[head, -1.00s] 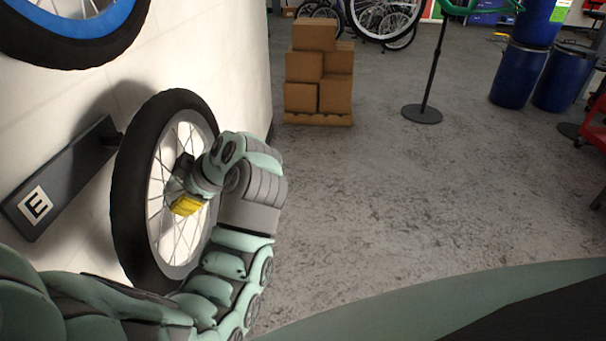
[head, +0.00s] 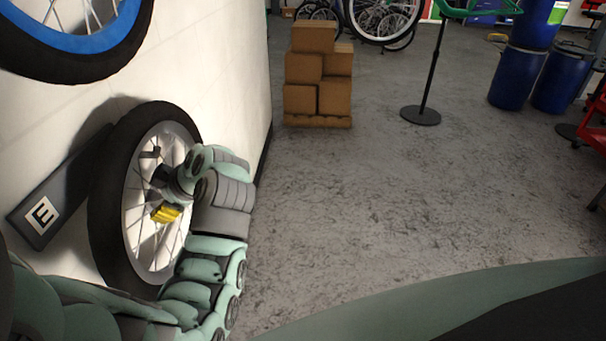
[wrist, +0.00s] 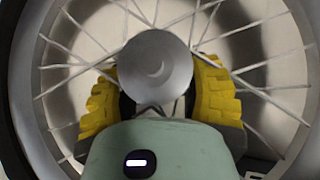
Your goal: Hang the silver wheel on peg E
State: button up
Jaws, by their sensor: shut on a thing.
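The silver wheel (head: 190,127) has a black tyre, a silver rim and thin spokes. In the head view it is upright, close against the white wall at the left. My gripper (head: 160,190) is at the wheel's middle, on the side away from the wall. In the wrist view the yellow finger pads of my gripper (wrist: 158,98) sit on both sides of the round silver hub (wrist: 154,68), shut on it. The dark plate marked E (head: 42,214) is on the wall, partly behind the wheel. Peg E itself is hidden behind the wheel, so I cannot tell whether the wheel is around it.
A blue-rimmed wheel (head: 85,42) hangs on the wall above. Stacked cardboard boxes (head: 318,80) stand on the floor beyond. A black stand (head: 430,85) and blue barrels (head: 515,75) are farther right. The grey floor in the middle is clear.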

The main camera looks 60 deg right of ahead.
jog(key=shift+b+x, duration=0.75)
jog(key=shift+b, duration=0.1)
jog(key=shift+a+f, duration=0.1)
jog(key=shift+f, duration=0.05)
jog(key=o, duration=1.3)
jog(key=shift+o, duration=0.3)
jog(key=shift+f, duration=0.1)
jog(key=shift+s, duration=0.1)
jog(key=v, duration=1.2)
